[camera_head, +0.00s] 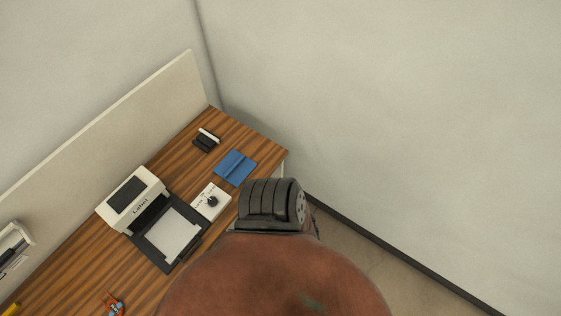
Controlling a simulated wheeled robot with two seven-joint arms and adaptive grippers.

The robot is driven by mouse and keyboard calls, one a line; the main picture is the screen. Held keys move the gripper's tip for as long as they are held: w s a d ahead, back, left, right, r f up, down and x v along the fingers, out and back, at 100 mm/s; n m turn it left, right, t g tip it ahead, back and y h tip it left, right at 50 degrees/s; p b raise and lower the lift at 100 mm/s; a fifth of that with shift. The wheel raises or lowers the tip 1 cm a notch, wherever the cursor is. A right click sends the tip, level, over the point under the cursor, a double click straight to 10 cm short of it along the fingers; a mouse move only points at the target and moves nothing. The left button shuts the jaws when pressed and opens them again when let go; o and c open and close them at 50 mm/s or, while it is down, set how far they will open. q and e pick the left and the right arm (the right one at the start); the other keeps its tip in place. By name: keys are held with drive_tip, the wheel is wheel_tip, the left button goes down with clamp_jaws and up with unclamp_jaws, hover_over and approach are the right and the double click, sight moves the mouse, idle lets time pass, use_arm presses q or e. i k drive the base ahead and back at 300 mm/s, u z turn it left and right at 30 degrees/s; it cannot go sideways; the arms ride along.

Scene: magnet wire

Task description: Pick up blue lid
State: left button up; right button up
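The blue lid (235,167) lies flat on the wooden desk (262,150) near its far right end. It looks like a flat blue square with a raised strip across it. Nothing is touching it from above. I cannot make out either of my grippers in the head view.
A white label printer (133,194) with a dark tray holding a white sheet (173,234) stands left of the lid. A white plate with a black knob (211,202) lies just below the lid. A small black-and-white item (206,140) lies above. Walls bound the desk's back and right.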

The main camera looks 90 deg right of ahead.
sight(235, 167)
drive_tip(key=z, duration=2.35)
